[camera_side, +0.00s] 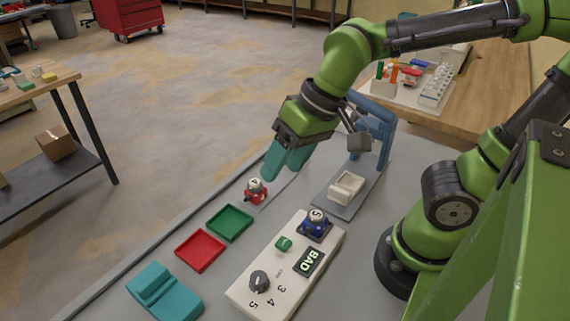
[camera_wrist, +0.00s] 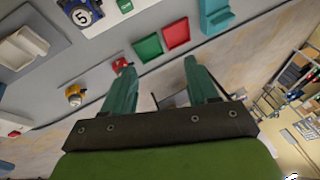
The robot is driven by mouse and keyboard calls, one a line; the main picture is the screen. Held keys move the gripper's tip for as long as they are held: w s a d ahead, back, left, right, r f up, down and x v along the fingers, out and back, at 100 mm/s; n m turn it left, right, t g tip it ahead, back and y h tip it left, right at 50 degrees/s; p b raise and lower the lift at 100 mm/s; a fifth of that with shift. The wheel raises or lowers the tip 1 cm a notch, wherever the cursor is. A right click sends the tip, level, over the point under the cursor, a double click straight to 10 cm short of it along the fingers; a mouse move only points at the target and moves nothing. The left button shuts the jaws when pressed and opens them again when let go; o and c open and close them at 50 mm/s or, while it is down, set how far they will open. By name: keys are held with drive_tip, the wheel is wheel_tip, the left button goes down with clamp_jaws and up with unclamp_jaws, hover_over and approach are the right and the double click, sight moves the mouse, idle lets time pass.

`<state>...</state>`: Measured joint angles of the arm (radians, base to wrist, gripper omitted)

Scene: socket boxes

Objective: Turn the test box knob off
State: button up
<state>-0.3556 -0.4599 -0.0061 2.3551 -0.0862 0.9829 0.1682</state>
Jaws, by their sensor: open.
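The cream test box (camera_side: 238,291) lies at the front of the table in the side view. Its dark round knob (camera_side: 260,281) sits at the near end beside printed numbers; I cannot tell which mark it points to. A "BAD" display (camera_side: 309,262) and a green button (camera_side: 283,244) are on its top. A blue piece marked 5 (camera_side: 316,222) sits at its far end, and also shows in the wrist view (camera_wrist: 82,14). My gripper (camera_side: 284,163) is open and empty, above the table beyond the box, well away from the knob. The knob is not visible in the wrist view.
A red piece marked 4 (camera_side: 255,190) stands near my gripper. A green tray (camera_side: 229,222), red tray (camera_side: 199,250) and teal block (camera_side: 163,292) line the table's left side. A blue-framed stand (camera_side: 372,135) is behind. A yellow piece (camera_wrist: 74,95) shows in the wrist view.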

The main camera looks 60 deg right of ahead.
sight(259, 277)
drive_tip(key=s+a+f+m+g+h, duration=0.1)
drive_tip(key=a+f+m+g+h, duration=0.2)
drive_tip(key=a+m, duration=0.75)
drive_tip(key=shift+n+g, duration=0.25)
drive_tip(key=shift+g, duration=0.25)
wheel_tip(259, 277, down, 16)
drive_tip(key=shift+s+r, duration=0.1)
drive_tip(key=shift+r, duration=0.1)
drive_tip(key=shift+c, duration=0.4)
drive_tip(key=c, duration=1)
